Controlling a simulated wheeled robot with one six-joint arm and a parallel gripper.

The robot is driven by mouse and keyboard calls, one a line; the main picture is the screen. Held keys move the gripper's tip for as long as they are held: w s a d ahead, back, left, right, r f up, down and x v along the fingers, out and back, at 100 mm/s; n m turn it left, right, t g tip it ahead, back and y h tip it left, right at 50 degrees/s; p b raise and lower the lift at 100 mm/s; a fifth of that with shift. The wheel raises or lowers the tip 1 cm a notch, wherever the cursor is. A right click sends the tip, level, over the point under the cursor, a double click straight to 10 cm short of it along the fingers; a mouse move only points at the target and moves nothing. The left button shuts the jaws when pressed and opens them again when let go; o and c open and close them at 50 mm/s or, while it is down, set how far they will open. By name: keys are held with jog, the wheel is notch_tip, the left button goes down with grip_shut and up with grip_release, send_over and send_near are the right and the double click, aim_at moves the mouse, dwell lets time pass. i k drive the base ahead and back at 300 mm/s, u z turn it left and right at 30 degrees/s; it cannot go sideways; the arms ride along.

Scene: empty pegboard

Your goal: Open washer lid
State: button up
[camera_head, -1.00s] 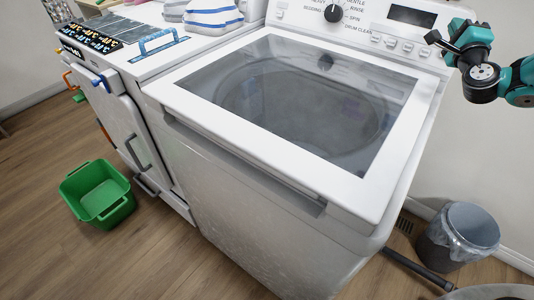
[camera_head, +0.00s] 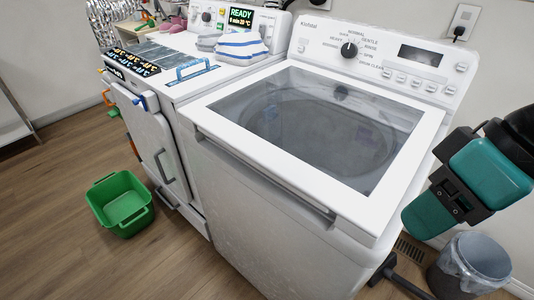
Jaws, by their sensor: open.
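The washer (camera_head: 270,235) is a white top-loader in the middle of the view. Its lid (camera_head: 300,166) is shut, a white frame around a dark glass pane lying flat over the drum. A grey lip (camera_head: 268,184) runs along the front under the lid's edge. The teal and black links of my arm are at the right, beside the washer's right side. I cannot make out my gripper's fingers in this view. The control panel with a black knob (camera_head: 349,50) stands behind the lid.
A second white machine (camera_head: 150,130) stands close at the left, with folded striped cloths (camera_head: 243,45) and a blue-handled item (camera_head: 195,70) on top. A green basket (camera_head: 121,204) is on the floor at left. A lined bin (camera_head: 470,265) stands at lower right.

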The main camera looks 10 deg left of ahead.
aim_at(365, 219)
jog(key=k, duration=0.3)
jog(key=u, duration=2.75)
jog(key=i, duration=2.5)
jog(key=z, duration=2.85)
